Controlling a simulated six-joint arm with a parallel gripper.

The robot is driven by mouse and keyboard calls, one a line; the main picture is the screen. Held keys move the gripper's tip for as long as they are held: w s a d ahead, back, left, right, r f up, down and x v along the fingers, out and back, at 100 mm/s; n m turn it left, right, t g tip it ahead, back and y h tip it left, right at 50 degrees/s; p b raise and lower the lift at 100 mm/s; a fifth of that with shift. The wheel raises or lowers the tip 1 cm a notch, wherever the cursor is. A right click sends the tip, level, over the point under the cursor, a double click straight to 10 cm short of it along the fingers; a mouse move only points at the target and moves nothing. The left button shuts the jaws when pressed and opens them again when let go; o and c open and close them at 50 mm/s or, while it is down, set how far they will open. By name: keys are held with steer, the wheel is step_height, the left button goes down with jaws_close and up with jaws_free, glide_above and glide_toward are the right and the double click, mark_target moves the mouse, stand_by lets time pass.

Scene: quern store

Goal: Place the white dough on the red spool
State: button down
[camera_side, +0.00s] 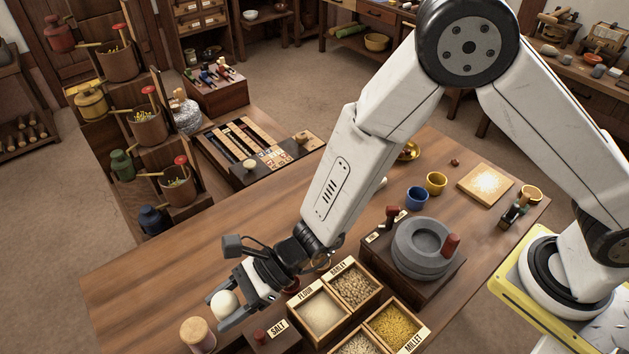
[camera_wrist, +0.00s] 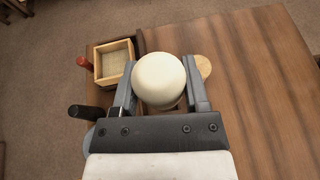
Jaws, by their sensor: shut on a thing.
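My gripper (camera_side: 231,308) is shut on the white dough (camera_side: 224,304), a smooth round ball held between its two fingers. In the wrist view the dough (camera_wrist: 159,80) fills the space between the fingertips (camera_wrist: 158,92). A spool-like piece (camera_side: 198,335) with a pale wooden top stands at the bottom edge of the side view, below and left of the dough. Its body looks pale pinkish, and I cannot tell surely that it is the red spool. A round wooden disc (camera_wrist: 204,66) shows partly behind the right finger in the wrist view.
The salt box (camera_side: 271,341) with a red knob stands right of the gripper. A divided grain crate (camera_side: 335,327) and a grey quern (camera_side: 422,248) are farther right. The left part of the wooden table (camera_side: 150,280) is clear.

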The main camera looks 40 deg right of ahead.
steer(key=w+a+f, duration=0.2)
steer(key=w+a, duration=0.1)
glide_above(192, 330)
steer(key=s+d, duration=0.1)
step_height(192, 330, down, 4)
steer(key=shift+f, duration=0.2)
steer(key=shift+w+a+f, duration=0.3)
steer(key=shift+f, duration=0.15)
steer(key=shift+f, duration=0.1)
steer(key=shift+w+a+f, duration=0.15)
steer(key=shift+w+f, duration=0.1)
steer(key=shift+f, duration=1.5)
steer(key=shift+f, duration=0.15)
steer(key=shift+c, duration=0.5)
jaws_free()
